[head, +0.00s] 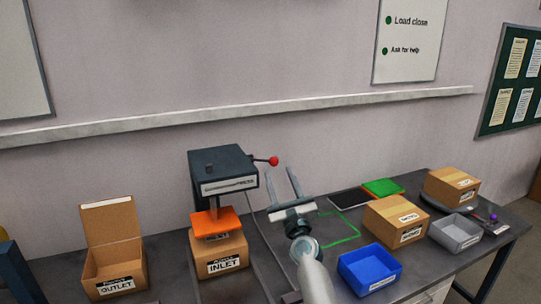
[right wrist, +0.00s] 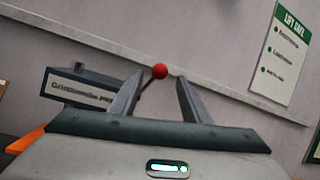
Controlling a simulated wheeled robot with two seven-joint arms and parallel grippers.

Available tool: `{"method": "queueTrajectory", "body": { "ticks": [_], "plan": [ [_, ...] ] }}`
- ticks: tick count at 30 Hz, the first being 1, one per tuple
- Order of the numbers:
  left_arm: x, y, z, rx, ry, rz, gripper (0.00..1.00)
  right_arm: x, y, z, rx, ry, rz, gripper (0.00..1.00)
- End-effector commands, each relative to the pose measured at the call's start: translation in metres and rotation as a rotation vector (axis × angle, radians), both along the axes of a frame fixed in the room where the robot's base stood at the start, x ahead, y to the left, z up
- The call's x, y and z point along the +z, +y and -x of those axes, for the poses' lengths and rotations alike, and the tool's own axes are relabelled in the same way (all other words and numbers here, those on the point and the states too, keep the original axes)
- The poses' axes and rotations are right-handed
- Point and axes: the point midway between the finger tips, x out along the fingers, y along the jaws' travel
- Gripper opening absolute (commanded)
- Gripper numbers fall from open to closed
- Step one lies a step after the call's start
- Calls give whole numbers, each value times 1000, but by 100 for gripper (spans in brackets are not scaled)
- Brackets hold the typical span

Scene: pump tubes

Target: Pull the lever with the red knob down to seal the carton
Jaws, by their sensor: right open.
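The press (head: 222,172) is a dark box with a label, standing at the back middle of the table in the head view. Its lever with the red knob (head: 273,161) sticks out to the right at the press's upper side. An orange plate (head: 215,222) hangs below the press head, over a closed carton labelled INLET (head: 222,262). My right gripper (head: 284,182) is open and empty, just below and right of the knob. In the right wrist view the red knob (right wrist: 160,71) shows between the open fingers, seemingly beyond their tips. My left gripper is not in view.
An open carton labelled OUTLET (head: 113,267) stands at the left. A blue bin (head: 369,270), a labelled carton (head: 397,222), a grey bin (head: 455,234) and another carton (head: 452,187) stand to the right. A green outline (head: 341,240) marks bare table beside my right gripper.

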Motion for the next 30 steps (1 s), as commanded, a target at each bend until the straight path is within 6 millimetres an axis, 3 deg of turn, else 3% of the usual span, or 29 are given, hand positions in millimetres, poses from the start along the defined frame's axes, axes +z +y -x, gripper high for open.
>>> {"method": "queueTrajectory", "body": {
  "ticks": [18, 30],
  "plan": [
    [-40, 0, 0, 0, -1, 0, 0, 30, 16, -80, 1, -1, 1, 43],
    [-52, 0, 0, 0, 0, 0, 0, 40, 20, -99, 1, 0, 1, 43]
  ]
}}
